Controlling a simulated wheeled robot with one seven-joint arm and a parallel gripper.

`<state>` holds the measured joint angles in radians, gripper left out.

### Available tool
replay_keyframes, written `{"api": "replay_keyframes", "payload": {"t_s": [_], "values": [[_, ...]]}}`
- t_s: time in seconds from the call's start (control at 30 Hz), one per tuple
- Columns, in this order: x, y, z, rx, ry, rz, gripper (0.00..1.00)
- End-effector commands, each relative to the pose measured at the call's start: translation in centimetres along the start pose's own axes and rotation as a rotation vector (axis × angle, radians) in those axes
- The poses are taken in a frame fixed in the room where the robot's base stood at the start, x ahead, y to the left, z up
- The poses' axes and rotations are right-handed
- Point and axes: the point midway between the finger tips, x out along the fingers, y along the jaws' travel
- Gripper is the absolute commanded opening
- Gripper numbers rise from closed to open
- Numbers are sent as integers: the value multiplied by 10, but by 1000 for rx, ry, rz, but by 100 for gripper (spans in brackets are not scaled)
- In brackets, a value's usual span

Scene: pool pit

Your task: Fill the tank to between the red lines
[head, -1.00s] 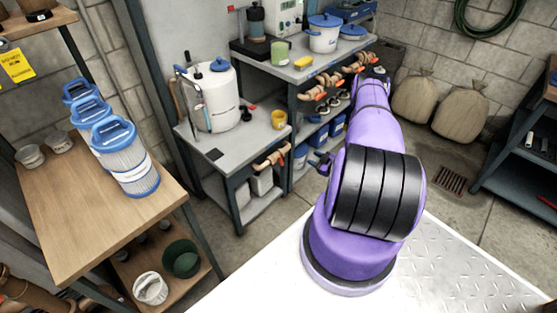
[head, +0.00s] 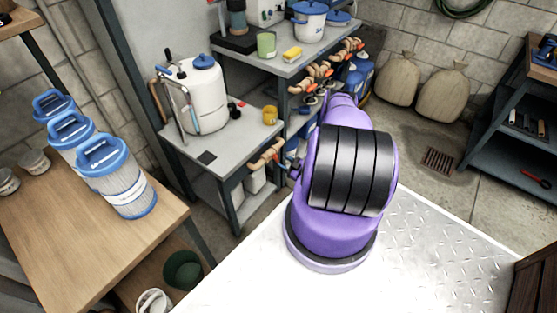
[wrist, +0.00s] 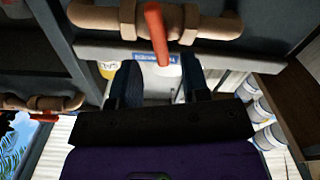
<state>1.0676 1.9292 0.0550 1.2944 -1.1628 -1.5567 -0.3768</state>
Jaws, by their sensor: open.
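A white tank (head: 204,95) with a blue lid stands upright on a grey bench in the head view. A thin upright tube runs along its left side; I cannot make out red lines or a liquid level. In the wrist view, my gripper (wrist: 160,72) is open, with its two dark fingers apart. A tan pipe (wrist: 210,22) crosses above the fingertips, and its red lever handle (wrist: 157,32) points down toward the gap between them. I cannot tell whether the fingers touch the lever.
Several tan pipes with valves (head: 320,70) line the shelving front. Blue-topped filters (head: 120,180) stand on a wooden table at left. Sacks (head: 443,97) sit by the wall, with open floor before them.

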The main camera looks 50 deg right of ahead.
Motion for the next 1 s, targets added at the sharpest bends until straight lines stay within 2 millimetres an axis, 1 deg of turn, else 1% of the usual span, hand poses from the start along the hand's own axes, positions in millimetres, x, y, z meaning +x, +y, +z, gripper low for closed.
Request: {"api": "replay_keyframes", "payload": {"t_s": [0.03,0.1,0.23,0.4,0.63,0.67,0.7,0.77,0.8,0.83,1.0], "values": [[9,0,0,0,2,0,43],[18,0,0,0,1,-1,43],[30,0,0,-1,1,1,43],[36,0,0,0,-1,0,43],[37,0,0,0,-1,0,43],[37,0,0,0,-1,0,38],[37,0,0,0,-1,0,29],[37,0,0,0,0,0,15],[37,0,0,0,0,0,6],[37,0,0,0,0,0,0],[37,0,0,9,0,0,0]]}}
